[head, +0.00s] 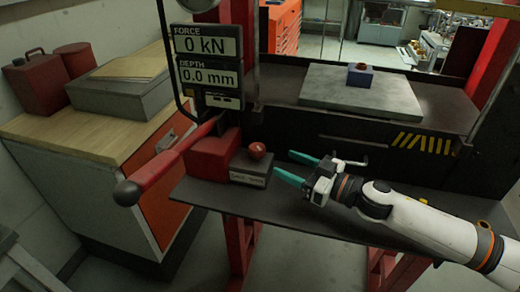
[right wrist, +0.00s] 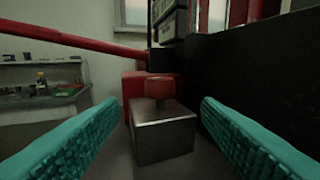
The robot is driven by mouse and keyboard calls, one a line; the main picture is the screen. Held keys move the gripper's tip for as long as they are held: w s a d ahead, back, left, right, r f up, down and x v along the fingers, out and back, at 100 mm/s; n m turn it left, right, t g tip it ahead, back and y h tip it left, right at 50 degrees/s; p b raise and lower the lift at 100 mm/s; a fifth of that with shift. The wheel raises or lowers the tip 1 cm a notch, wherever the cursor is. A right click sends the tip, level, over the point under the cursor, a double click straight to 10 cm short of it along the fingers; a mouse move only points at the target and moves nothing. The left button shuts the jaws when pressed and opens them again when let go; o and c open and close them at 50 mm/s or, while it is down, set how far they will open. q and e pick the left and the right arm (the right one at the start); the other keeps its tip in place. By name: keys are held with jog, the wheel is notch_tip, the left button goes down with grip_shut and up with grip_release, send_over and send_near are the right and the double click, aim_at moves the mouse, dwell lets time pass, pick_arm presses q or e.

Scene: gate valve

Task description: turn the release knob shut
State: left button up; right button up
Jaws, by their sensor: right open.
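The release knob (head: 257,151) is a small red knob on top of a grey metal block (head: 248,172) with a label on its front. In the right wrist view the knob (right wrist: 160,87) stands on its short stem above the block (right wrist: 163,133), straight ahead and centred between the fingers. My right gripper (head: 297,170) has teal fingers, is open and empty, and sits just right of the block, pointing at it. In the right wrist view the fingers (right wrist: 160,140) are spread wide to either side, apart from the knob. My left gripper is not in view.
A red pump body (head: 213,157) with a long red lever (head: 165,165) stands left of the block. Gauge displays (head: 208,60) hang above. A press bed with a grey plate (head: 360,90) lies behind. The dark shelf (head: 235,200) is clear in front.

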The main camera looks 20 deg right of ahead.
aim_at(264, 153)
jog(key=p+x, duration=0.2)
jog(key=x, duration=0.6)
jog(key=shift+w+a+r+p, duration=0.15)
jog(key=shift+p, duration=0.25)
jog(key=shift+w+a, duration=0.4)
jog(key=shift+w, duration=0.1)
jog(key=c, duration=1)
jog(key=shift+o, duration=0.2)
